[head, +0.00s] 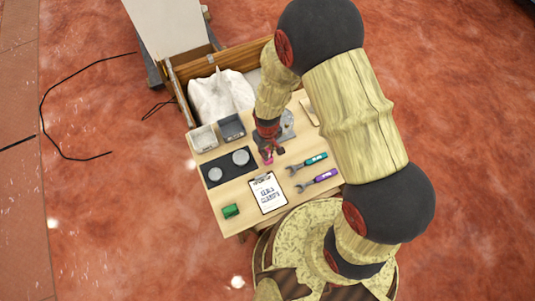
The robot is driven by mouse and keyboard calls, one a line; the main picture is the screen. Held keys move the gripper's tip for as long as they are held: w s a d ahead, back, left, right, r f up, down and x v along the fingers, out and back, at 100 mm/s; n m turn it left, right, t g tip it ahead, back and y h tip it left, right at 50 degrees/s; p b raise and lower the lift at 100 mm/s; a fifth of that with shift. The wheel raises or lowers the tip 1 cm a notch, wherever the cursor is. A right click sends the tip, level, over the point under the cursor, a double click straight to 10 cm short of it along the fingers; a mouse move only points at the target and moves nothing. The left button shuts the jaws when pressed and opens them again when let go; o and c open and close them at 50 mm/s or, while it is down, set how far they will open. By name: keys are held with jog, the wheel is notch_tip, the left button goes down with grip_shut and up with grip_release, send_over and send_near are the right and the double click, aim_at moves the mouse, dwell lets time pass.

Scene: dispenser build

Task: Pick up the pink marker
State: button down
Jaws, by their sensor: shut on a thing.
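My gripper (267,154) is over the middle of the small light-wood table, pointing down. A small pink piece, the pink marker (268,161), shows at its fingertips. The gripper is shut on it. Most of the marker is hidden by the fingers or too small to make out. I cannot tell whether it still touches the tabletop.
The table (232,190) holds a clipboard (267,193) in front of the gripper, teal (315,160) and purple (325,176) wrenches at right, a black mat (228,166) with two round discs, a green block (230,211), and light (203,138) and dark (232,127) bins behind.

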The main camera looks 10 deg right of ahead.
jog(key=shift+r, duration=0.1)
notch_tip(320, 180, up, 10)
jog(key=shift+f+p, duration=0.1)
jog(key=shift+p, duration=0.7)
jog(key=c, duration=2.3)
grip_release()
grip_shut()
